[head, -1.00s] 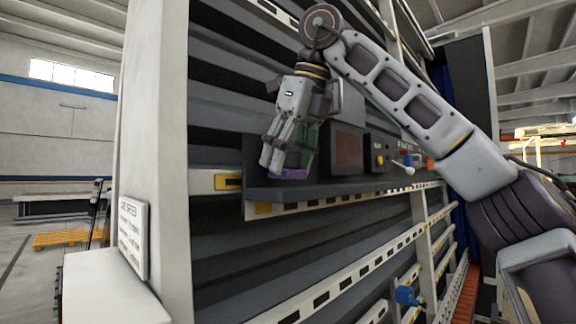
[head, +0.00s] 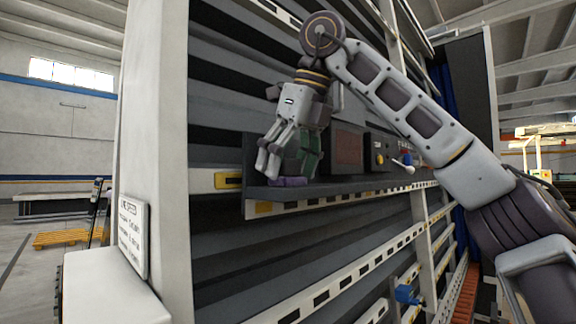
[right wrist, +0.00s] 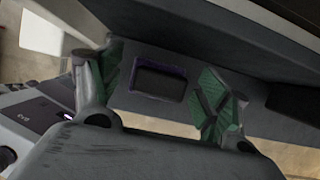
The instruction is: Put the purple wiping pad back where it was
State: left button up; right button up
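The purple wiping pad (head: 289,182) lies on the dark shelf (head: 335,188) near its left end. In the right wrist view the pad (right wrist: 159,83) shows as a dark rectangle with purple edges, between the two fingers and apart from both. My right gripper (head: 286,163) is open and points down, just above the pad. Its green-padded fingers stand wide apart in the right wrist view (right wrist: 163,88). My left gripper is not in view.
A dark panel (head: 347,149) and a box with a yellow knob (head: 379,158) stand on the shelf right of the gripper. The washer's white post (head: 160,140) rises at the left.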

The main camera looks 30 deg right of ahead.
jog(key=shift+r, duration=0.3)
jog(key=v, duration=1.1)
jog(key=shift+r, duration=0.3)
dwell(1.0)
jog(key=shift+s, duration=0.15)
dwell(0.6)
